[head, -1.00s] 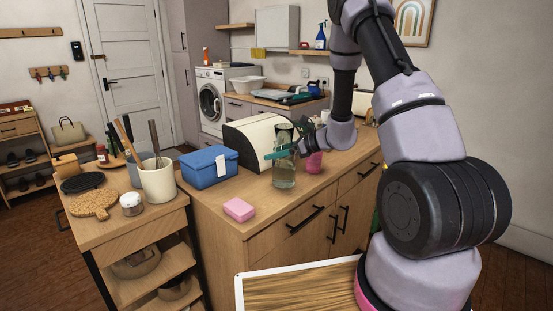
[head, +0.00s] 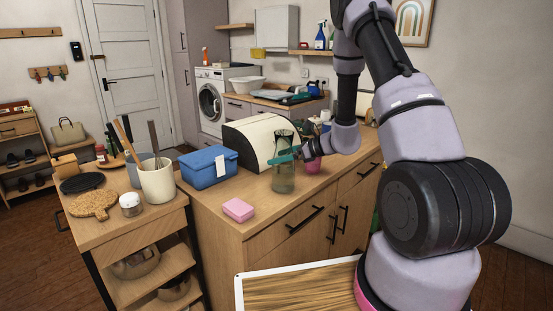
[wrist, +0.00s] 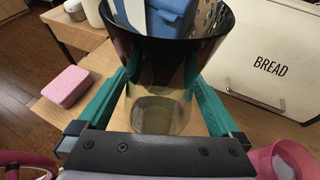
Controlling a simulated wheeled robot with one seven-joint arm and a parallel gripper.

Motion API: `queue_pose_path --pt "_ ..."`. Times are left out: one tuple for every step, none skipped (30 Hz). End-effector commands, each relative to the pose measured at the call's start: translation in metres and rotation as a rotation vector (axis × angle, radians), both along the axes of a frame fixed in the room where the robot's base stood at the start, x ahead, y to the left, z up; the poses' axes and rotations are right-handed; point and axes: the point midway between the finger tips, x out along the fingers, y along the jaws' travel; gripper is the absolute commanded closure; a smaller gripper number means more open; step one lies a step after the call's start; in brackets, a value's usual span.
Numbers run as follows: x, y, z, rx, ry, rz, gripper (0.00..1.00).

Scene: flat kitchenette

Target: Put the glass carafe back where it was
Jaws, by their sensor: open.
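The glass carafe (head: 284,181) appears to stand upright on the wooden counter (head: 262,205), near its front edge. It is clear, greenish glass with a wide, darker flared rim. My gripper (head: 282,157) is level with the carafe's upper body, reaching in from the right. In the wrist view the carafe (wrist: 160,112) sits between the two teal fingers of my open gripper (wrist: 161,88). Whether either finger touches the glass is hard to tell. The carafe's base shows faintly through the glass.
A pink block (head: 238,210) and a blue box (head: 208,168) lie to the left. A cream bread bin (head: 255,140) stands behind, and a pink cup (head: 313,165) close right. Bare counter surrounds the pink block.

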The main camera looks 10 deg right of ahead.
Motion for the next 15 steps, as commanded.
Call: queue_pose_path --pt "-0.004 -0.01 0.005 0.0 -0.001 -0.005 0.0" --pt "-0.007 -0.015 0.008 0.001 -0.002 -0.005 0.0" --pt "-0.011 -0.022 0.011 0.001 -0.002 -0.006 0.0" --pt "-0.015 -0.028 0.013 0.0 -0.002 -0.006 0.0" --pt "-0.018 -0.033 0.016 0.0 -0.002 -0.006 0.0" --pt "-0.022 -0.04 0.02 0.0 -0.002 -0.006 0.0" --pt "-0.025 -0.045 0.022 0.0 -0.002 -0.006 0.0" --pt "-0.029 -0.05 0.024 0.0 -0.001 -0.005 0.0" --pt "-0.032 -0.056 0.028 0.0 -0.002 -0.006 0.0" --pt "-0.035 -0.06 0.03 0.0 -0.002 -0.004 0.0" --pt "-0.037 -0.063 0.032 0.0 -0.002 -0.004 0.0" --pt "-0.04 -0.068 0.034 0.0 -0.002 -0.004 0.0" --pt "-0.042 -0.071 0.035 0.0 -0.001 -0.003 0.0" --pt "-0.044 -0.074 0.036 0.0 -0.001 -0.003 0.0" --pt "-0.046 -0.076 0.038 0.0 -0.001 -0.002 0.0"
